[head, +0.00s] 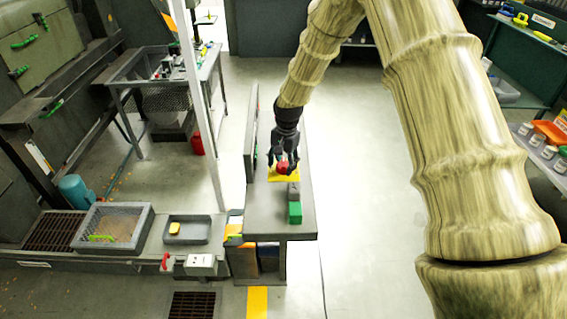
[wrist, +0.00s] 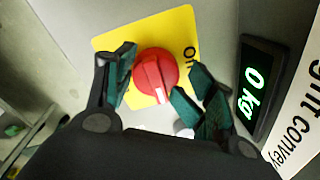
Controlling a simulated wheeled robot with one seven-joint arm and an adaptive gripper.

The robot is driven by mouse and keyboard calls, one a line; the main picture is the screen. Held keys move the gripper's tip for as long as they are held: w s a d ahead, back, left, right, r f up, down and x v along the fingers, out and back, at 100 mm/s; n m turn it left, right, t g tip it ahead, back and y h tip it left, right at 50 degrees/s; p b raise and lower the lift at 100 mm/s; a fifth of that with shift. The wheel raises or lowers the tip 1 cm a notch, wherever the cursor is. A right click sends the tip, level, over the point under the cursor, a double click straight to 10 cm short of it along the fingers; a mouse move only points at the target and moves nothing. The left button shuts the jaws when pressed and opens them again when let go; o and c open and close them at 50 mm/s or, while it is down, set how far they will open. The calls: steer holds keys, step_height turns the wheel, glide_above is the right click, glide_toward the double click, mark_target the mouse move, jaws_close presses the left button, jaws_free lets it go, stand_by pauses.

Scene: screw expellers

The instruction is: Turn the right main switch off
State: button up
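The right main switch (wrist: 155,74) is a round red knob with a white line, on a yellow plate (wrist: 113,41). The line points toward the lower part of the wrist view. Part of a black label on the plate shows beside the knob; its last letters are hidden by a finger. In the head view the red knob (head: 282,167) shows below my gripper (head: 284,172) on the grey console. My gripper, also in the wrist view (wrist: 158,72), is open, with its dark green fingers on either side of the knob. I cannot tell whether they touch it.
A black display (wrist: 256,88) reading "0 kg" and a white label (wrist: 297,115) with "ght convey" lie right of the switch.

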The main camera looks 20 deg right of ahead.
steer(key=shift+o, duration=0.3)
steer(key=shift+s+d+f, duration=0.35)
steer(key=shift+d+f, duration=0.05)
steer(key=shift+d, duration=0.1)
steer(key=shift+o, duration=0.2)
steer(key=shift+f+n, duration=0.15)
steer(key=shift+n, duration=0.65)
stand_by(1.0)
steer(key=o, duration=0.7)
steer(key=shift+w+d, duration=0.1)
steer(key=shift+w+a+r, duration=0.15)
steer(key=shift+a+r, duration=0.05)
steer(key=shift+r, duration=0.05)
steer(key=shift+r, duration=0.1)
steer(key=shift+s+d+r+p, duration=0.1)
steer(key=shift+r+p, duration=1.05)
steer(key=shift+r, duration=0.9)
steer(key=shift+s+d+r+p, duration=0.15)
steer(key=shift+r+p, duration=1)
steer(key=shift+r, duration=0.9)
steer(key=shift+s+d+r+p, duration=0.1)
steer(key=shift+r+p, duration=1.05)
steer(key=shift+r, duration=0.9)
